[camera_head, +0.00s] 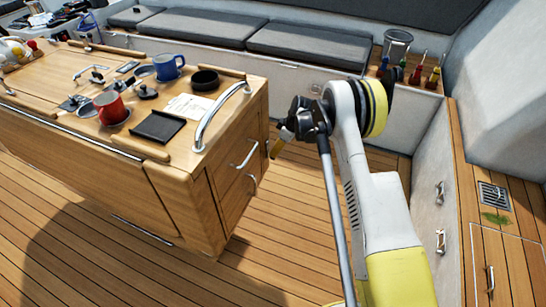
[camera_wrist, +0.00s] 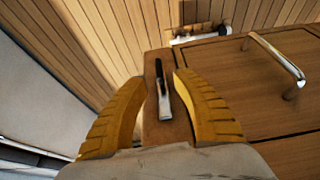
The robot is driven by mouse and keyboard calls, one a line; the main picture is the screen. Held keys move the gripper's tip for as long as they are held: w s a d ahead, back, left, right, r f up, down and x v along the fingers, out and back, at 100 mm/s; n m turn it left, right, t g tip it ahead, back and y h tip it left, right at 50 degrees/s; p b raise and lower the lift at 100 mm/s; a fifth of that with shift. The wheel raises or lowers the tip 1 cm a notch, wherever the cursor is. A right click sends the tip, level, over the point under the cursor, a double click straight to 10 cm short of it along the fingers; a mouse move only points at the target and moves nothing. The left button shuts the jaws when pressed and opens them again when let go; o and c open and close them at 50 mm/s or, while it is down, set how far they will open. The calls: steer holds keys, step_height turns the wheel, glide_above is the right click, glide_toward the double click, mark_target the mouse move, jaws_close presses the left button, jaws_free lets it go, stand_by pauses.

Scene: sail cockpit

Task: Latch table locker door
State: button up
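The wooden table locker (camera_head: 190,215) stands at the left, with its door (camera_head: 232,198) in its end face. The door looks flush with the frame. A curved metal handle (camera_head: 245,154) is on this face; a metal handle also shows in the wrist view (camera_wrist: 278,62). A small metal latch with a dark slot (camera_wrist: 165,105) sits on a narrow wooden strip beside the panel (camera_wrist: 235,85). My gripper (camera_wrist: 158,77) is open, its yellow fingers on either side of the latch, with no clear contact. In the head view my gripper (camera_head: 279,142) is just right of the end face.
Mugs, a black tray (camera_head: 158,126) and a metal grab rail (camera_head: 220,117) are on the table top. Grey seat cushions (camera_head: 309,45) line the back. A wooden side bench (camera_head: 500,215) stands at the right. The plank floor (camera_head: 285,240) between is clear.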

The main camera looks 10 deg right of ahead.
steer(key=shift+b+x, duration=0.5)
steer(key=shift+x, duration=1.35)
jaws_close()
